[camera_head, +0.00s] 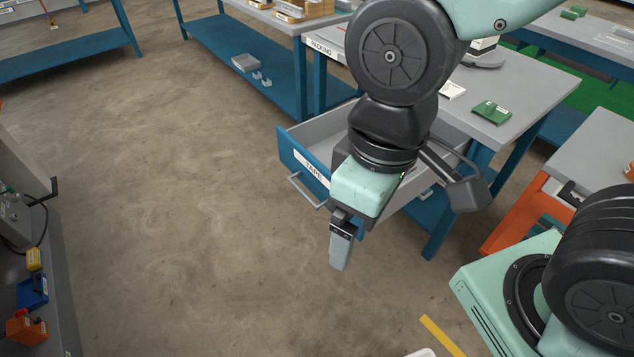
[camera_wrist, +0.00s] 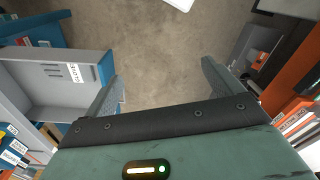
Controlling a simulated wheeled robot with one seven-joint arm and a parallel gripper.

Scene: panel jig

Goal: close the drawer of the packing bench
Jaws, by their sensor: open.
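The packing bench (camera_head: 520,88) has a grey top and blue legs, with a "PACKING" label at its left edge. Its drawer (camera_head: 287,152) is pulled far out toward the left. The drawer has grey walls, a blue front labelled "TAPE" and a bar handle (camera_head: 305,192). My arm hides part of the drawer's inside and the right end of its front. My gripper (camera_head: 341,252) points down near the right end of the drawer front, apart from the handle. In the wrist view my gripper (camera_wrist: 160,82) is open, with nothing between its fingers but floor behind.
A green item (camera_head: 491,112) lies on the bench top. A blue-framed bench (camera_head: 240,65) with a lower shelf stands behind. An orange-sided bench (camera_head: 515,212) stands at the right. A grey unit with small coloured bins (camera_head: 32,291) is at the left. The floor left of the drawer is clear.

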